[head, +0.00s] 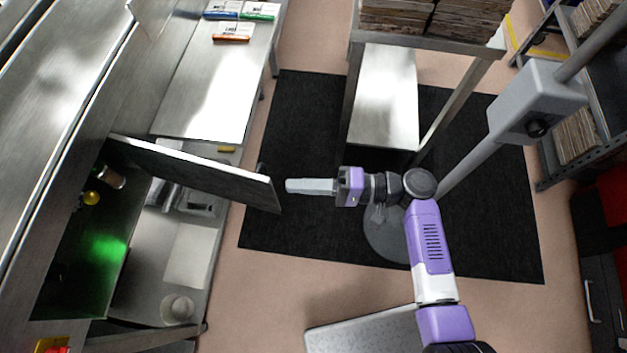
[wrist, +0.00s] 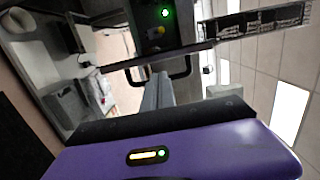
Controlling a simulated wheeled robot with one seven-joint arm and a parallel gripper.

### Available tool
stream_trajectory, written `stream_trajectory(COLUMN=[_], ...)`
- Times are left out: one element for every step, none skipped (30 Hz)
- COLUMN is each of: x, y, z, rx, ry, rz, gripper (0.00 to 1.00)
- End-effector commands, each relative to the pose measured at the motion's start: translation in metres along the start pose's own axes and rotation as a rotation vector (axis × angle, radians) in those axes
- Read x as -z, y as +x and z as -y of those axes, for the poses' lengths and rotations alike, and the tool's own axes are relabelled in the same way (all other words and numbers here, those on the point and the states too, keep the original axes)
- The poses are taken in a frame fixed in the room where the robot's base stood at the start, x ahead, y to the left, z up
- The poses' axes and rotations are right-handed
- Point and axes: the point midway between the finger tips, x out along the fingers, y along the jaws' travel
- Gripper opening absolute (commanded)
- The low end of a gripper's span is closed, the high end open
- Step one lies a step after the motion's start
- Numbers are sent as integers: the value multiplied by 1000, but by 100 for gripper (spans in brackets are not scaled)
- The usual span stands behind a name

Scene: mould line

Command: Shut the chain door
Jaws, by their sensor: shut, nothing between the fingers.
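The chain door (head: 200,175) is a grey metal panel standing open in the head view. It swings out from the machine on the left, and its free edge points toward my gripper. Behind it is an open bay (head: 75,255) with a green glow inside. My gripper (head: 290,186) is shut and empty, just right of the door's free edge; I cannot tell whether they touch. In the wrist view the closed fingers (wrist: 160,82) point at a dark bar with a black handle (wrist: 188,66). The door's hinge side is partly hidden by the machine.
A steel table (head: 215,85) with small coloured boxes stands behind the door. A stand with stacked bundles (head: 435,15) is at the top. Black mat (head: 300,125) and bare floor lie right of the door.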

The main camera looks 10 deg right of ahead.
Motion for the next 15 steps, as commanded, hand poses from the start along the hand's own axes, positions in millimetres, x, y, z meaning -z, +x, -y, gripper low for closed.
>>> stream_trajectory(x=[0, 0, 0, -1, 0, 0, 0, 0, 0, 0, 0, 0, 0, 0, 0], y=[10, 15, 21, 25, 29, 33, 37, 39, 42, 44, 45, 46, 47, 48, 48], z=[2, 2, 2, 2, 2, 1, 1, 1, 1, 0, 0, 0, 0, 0, 0], rx=[0, 1, 0, 0, 0, 0, 0, 0, -1, -1, -1, -1, -1, -1, -1], ry=[0, -1, -1, 0, 0, 1, 1, 0, 0, 0, 0, -1, -1, -1, -1], rz=[3, 4, 3, 3, 2, 1, 2, 2, 1, 0, 0, 0, 0, -1, -1], gripper=[0, 0, 0, 0, 0, 0, 0, 0, 0, 0, 0, 0, 0, 0, 0])
